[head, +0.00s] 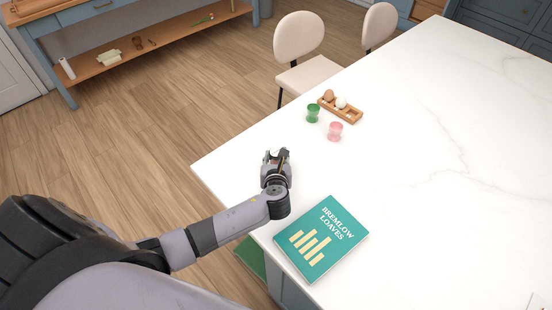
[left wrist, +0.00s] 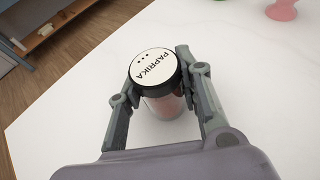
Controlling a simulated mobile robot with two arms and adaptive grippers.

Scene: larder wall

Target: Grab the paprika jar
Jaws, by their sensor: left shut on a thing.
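The paprika jar (left wrist: 157,78) shows in the left wrist view. It has a dark-rimmed lid with a white top reading PAPRIKA, and a clear body with reddish contents. My left gripper (left wrist: 155,84) is shut on the jar, one finger on each side of it. In the head view my left gripper (head: 277,157) is over the white counter near its left edge, and the jar is mostly hidden by it. Whether the jar touches the counter is hard to tell. My right gripper is not in view.
A teal book (head: 321,240) lies on the white counter (head: 430,170) near the left gripper. Chairs (head: 299,50) stand beyond the edge. The counter's right side is largely clear.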

